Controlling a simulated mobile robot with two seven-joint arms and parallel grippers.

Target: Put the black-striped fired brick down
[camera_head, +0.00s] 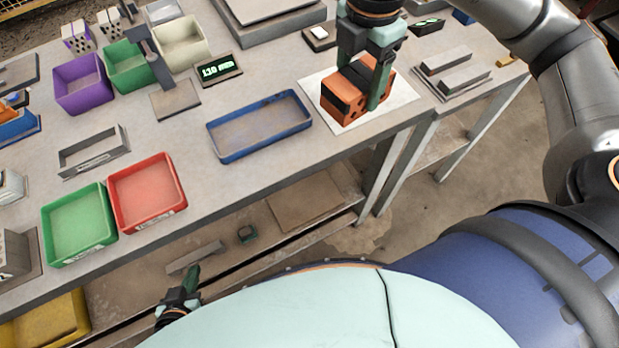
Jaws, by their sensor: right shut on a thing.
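The orange-red fired brick with black stripes (340,100) is at the white sheet (392,104) on the right part of the workbench. My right gripper (366,82) comes down over the brick from above and is shut on it, with one green finger on the near right side. The brick appears to be at the sheet's surface; I cannot tell whether it rests fully on it. My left gripper (188,289) is low at the front, below the bench top and away from the brick; its jaw opening is not clear.
A blue tray (221,152) lies left of the sheet. Red (181,190) and green (111,222) bins stand at the bench's front left. A display (219,69) and purple bin (83,96) stand farther back. A grey rack (462,92) is right of the sheet.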

